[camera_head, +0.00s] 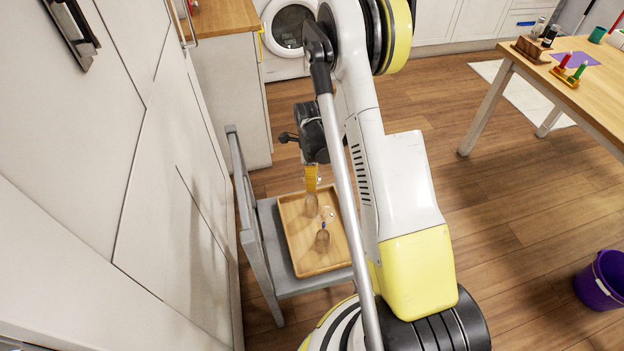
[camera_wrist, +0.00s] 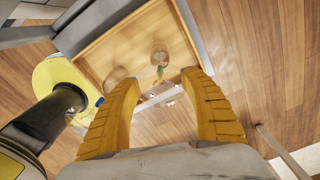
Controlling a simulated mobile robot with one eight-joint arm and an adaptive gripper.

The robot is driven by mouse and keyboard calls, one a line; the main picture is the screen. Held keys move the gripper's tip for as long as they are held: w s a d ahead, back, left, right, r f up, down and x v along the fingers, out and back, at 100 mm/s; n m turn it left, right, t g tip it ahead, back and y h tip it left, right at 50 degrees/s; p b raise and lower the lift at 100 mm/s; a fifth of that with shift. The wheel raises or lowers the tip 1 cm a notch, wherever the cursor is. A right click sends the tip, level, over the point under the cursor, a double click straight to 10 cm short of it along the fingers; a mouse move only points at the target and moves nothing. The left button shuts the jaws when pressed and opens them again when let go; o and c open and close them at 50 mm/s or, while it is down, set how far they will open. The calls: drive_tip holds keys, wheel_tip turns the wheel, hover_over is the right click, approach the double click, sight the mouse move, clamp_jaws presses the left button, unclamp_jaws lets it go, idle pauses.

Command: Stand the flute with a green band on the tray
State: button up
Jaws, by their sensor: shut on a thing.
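The flute with a green band (camera_wrist: 160,57) is bowl-down between the yellow fingers of my gripper (camera_wrist: 160,78). Its green band shows on the stem below the bowl in the wrist view, and its clear foot is faint near the fingers. In the head view its bowl (camera_head: 311,207) is over the wooden tray (camera_head: 297,248), directly below my gripper (camera_head: 311,181). I cannot tell whether its rim touches the tray. My gripper is shut on this flute. The fingers hide part of it in the head view.
The tray lies on a grey chair (camera_head: 272,232) beside white cupboard panels (camera_head: 165,190). A wooden table (camera_head: 590,85) and purple bucket (camera_head: 603,281) are at the right.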

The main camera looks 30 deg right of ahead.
drive_tip(key=shift+f, duration=0.1)
drive_tip(key=o, duration=1.4)
drive_tip(key=shift+o, duration=0.2)
